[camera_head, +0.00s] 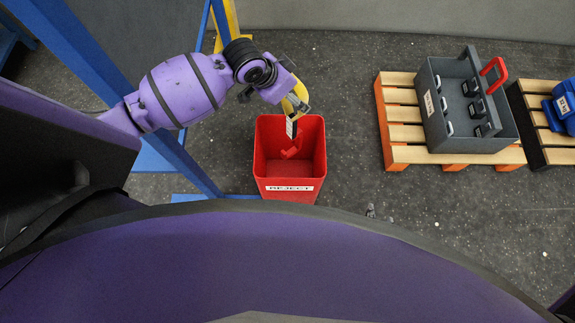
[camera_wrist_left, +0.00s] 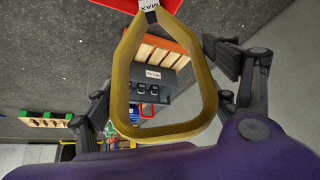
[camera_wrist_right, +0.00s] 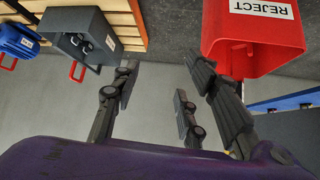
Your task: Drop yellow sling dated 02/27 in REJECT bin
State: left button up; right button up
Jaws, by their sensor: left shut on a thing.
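The yellow sling (camera_head: 297,97) is a loop with a white tag. My left gripper (camera_head: 287,94) is shut on it above the red REJECT bin (camera_head: 289,192). In the left wrist view the sling (camera_wrist_left: 122,88) hangs between the fingers. Its tag shows "MAX"; no date is readable. The bin's rim also shows at the top of that view (camera_wrist_left: 118,4). My right gripper (camera_wrist_right: 157,88) is open and empty, with the bin (camera_wrist_right: 262,35) close by in the right wrist view. In the head view only small grey parts, seemingly its fingertips, show past my base edge.
A red piece (camera_head: 290,149) lies inside the bin. A grey crate (camera_head: 468,132) with a red handle stands on a wooden pallet (camera_head: 403,133) to the right. A blue item (camera_head: 564,108) is on another pallet. Blue frame bars (camera_head: 92,65) stand left of the bin. The floor between bin and pallet is clear.

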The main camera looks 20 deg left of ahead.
aim_at(289, 108)
pick_arm(q)
jog(key=shift+w+a+f+m+h, duration=0.15)
jog(key=shift+w+a+f+m, duration=0.2)
jog(key=shift+f, duration=0.3)
jog(key=shift+w+a+f+m+h, duration=0.15)
jog(key=shift+a+f+m, duration=0.25)
jog(key=shift+f, duration=0.2)
jog(key=shift+s+f, duration=0.1)
jog(key=shift+f, duration=0.8)
notch_tip(289, 108, down, 4)
jog(key=shift+r+g+b, duration=0.2)
jog(key=shift+g+b, duration=0.1)
jog(key=shift+b, duration=0.85)
jog(key=shift+f, duration=0.4)
jog(key=shift+r, duration=0.1)
jog(key=o, duration=1.8)
jog(key=shift+c, duration=0.2)
jog(key=o, duration=0.4)
notch_tip(289, 108, up, 10)
pick_arm(e)
jog(key=s+f, duration=0.2)
jog(key=f, duration=0.1)
jog(key=shift+d, duration=0.35)
